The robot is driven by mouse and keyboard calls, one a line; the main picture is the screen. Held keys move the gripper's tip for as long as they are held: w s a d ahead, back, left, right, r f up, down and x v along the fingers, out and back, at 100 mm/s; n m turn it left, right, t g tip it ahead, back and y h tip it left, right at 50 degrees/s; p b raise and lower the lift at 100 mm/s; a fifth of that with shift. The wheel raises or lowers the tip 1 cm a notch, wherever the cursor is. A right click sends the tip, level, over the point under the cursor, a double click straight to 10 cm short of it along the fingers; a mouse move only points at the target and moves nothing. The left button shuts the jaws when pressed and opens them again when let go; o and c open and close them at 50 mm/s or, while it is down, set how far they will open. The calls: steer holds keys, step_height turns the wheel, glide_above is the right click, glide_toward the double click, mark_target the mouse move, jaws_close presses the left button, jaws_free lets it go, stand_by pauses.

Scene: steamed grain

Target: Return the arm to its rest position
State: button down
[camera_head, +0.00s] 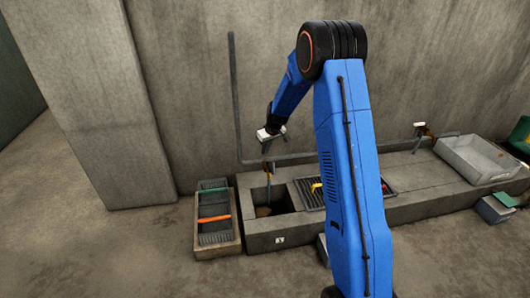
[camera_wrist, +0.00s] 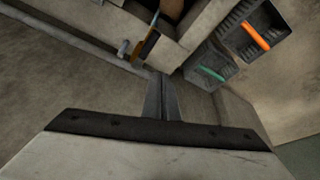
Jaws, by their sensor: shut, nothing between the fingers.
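My blue arm reaches up from the front of the head view, bends at its black upper joint and slopes down to the left. My gripper (camera_head: 268,172) hangs at its end, pointing down over the square opening in the long concrete block (camera_head: 285,234). In the wrist view my gripper (camera_wrist: 161,78) has its dark fingers together, with nothing between them. Something brown (camera_head: 264,211) is low in the opening. My arm hides the middle of the block.
A wooden-sided box (camera_head: 237,246) with dark trays, green and orange handled, stands left of the block. A dark grate (camera_head: 310,194) lies right of the opening. A pale bin (camera_head: 477,158) sits at the right end. A pipe (camera_head: 234,95) runs along the wall behind. Left floor is clear.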

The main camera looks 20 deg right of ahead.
steer(key=s+a+r+m, duration=0.1)
steer(key=s+a+r, duration=0.1)
steer(key=s+r, duration=1)
steer(key=s+a+r, duration=0.3)
steer(key=s+r, duration=0.8)
steer(key=s, duration=0.1)
steer(key=s+r+m, duration=0.1)
steer(key=s+r, duration=0.1)
steer(key=s, duration=1.3)
steer(key=s+r+m+t+h, duration=0.1)
steer(key=s, duration=1.5)
steer(key=shift+s+r, duration=0.25)
steer(key=shift+r, duration=0.1)
